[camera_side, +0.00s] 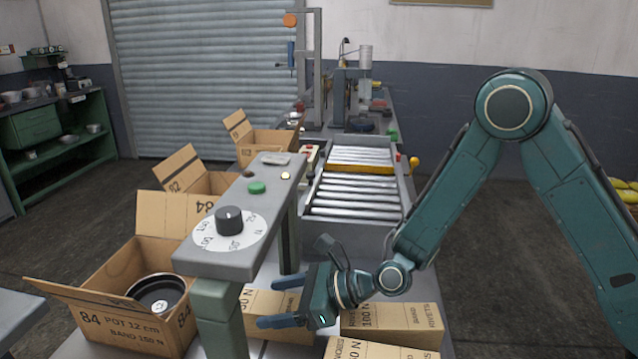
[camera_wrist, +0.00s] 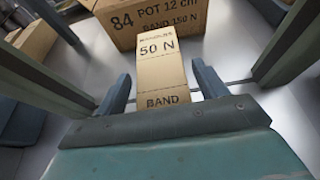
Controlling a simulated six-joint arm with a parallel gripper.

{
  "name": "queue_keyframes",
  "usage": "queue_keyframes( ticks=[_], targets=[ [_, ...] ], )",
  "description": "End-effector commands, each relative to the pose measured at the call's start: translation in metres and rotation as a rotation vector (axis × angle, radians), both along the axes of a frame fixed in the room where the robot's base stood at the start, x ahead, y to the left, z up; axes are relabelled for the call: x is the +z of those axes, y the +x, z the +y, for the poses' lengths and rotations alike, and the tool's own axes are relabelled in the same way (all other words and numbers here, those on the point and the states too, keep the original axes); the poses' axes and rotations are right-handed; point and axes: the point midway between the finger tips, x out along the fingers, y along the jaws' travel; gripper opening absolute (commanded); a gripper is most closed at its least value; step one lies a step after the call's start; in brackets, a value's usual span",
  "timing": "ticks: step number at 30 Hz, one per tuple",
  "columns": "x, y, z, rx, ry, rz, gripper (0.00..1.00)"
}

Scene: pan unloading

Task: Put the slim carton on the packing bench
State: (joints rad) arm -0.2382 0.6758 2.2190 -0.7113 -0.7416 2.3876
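A narrow brown carton marked 50 N (camera_wrist: 162,72), which looks like the slim carton, lies between my gripper's fingers in the wrist view. In the side view the 50 N carton (camera_side: 262,300) is partly hidden by a grey-green post and my gripper. My gripper (camera_side: 270,302) is open and low, its fingers pointing left. In the wrist view my gripper (camera_wrist: 160,75) has one finger on each side of the carton, with small gaps showing. I cannot tell for sure which surface is the packing bench; a grey top (camera_side: 15,312) shows at the lower left.
A dial panel (camera_side: 245,255) on posts stands over the work close to my gripper. A rivets carton (camera_side: 395,320) and another carton (camera_side: 360,350) lie at right. An open box marked 84 (camera_side: 125,325) holds a black pot (camera_side: 160,292). A roller conveyor (camera_side: 350,195) is behind.

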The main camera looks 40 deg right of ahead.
Motion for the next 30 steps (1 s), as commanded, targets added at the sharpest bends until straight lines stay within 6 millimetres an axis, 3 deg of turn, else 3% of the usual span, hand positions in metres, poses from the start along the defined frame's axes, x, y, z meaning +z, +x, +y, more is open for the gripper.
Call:
queue_keyframes(
  ticks=[16,30],
  targets=[
    [0.001,-0.002,-0.001,0.000,-0.006,0.009,0.76],
    [0.025,-0.040,-0.041,-0.003,-0.004,0.008,0.76]
  ],
)
